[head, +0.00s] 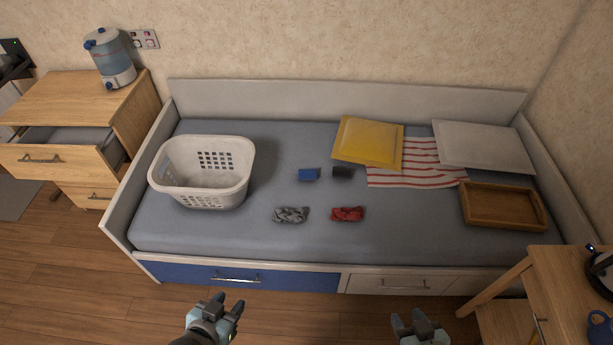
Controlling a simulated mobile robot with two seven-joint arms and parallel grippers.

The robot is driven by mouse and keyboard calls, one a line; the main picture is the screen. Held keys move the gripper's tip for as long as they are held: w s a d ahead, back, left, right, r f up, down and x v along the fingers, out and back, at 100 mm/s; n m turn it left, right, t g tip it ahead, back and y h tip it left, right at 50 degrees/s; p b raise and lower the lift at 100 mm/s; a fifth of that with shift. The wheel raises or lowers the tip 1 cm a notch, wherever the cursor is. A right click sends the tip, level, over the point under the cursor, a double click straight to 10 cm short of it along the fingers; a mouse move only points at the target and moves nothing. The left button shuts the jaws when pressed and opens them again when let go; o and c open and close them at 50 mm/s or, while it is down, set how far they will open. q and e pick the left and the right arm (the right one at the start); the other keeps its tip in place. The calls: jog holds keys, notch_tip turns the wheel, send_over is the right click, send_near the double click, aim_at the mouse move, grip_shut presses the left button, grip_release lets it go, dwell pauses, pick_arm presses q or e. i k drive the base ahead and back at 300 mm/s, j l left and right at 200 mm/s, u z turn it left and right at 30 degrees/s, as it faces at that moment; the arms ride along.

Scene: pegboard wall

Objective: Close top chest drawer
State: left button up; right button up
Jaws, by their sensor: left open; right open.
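The wooden chest (133,112) stands at the left, against the wall beside the bed. Its top drawer (28,161) is pulled out, with a metal bar handle (40,159) on its front and a grey interior showing. A lower drawer (92,196) of the chest is partly visible and looks shut. My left gripper (228,304) is open and empty, low in the view in front of the bed, well to the right of the chest. My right gripper (417,322) is open and empty at the bottom edge, further right.
The bed (270,236) holds a white laundry basket (202,172), a yellow cushion (368,142), a wooden tray (502,207) and small cloth items. A water dispenser (112,60) stands on the chest. A wooden table (565,290) is at right. Floor (60,270) before the chest is clear.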

aim_at(96, 155)
jog(key=u, duration=1.75)
jog(key=i+j+z, duration=0.2)
jog(key=z, duration=0.3)
jog(key=i+j+z, duration=0.3)
jog(key=z, duration=0.2)
jog(key=i+j+z, duration=0.1)
jog(key=j, duration=0.2)
jog(key=i+j+z, duration=0.1)
jog(key=j, duration=0.25)
jog(key=i+j+z, duration=0.1)
jog(key=i+j, duration=0.3)
jog(key=j, duration=0.2)
jog(key=i+j, duration=0.1)
jog(key=j, duration=0.25)
jog(key=i+j, duration=0.15)
jog(key=j, duration=0.2)
jog(key=i+j, duration=0.1)
jog(key=j, duration=0.25)
jog(key=i+j+z, duration=0.1)
jog(key=j, duration=0.25)
jog(key=i+j, duration=0.15)
jog(key=j, duration=0.25)
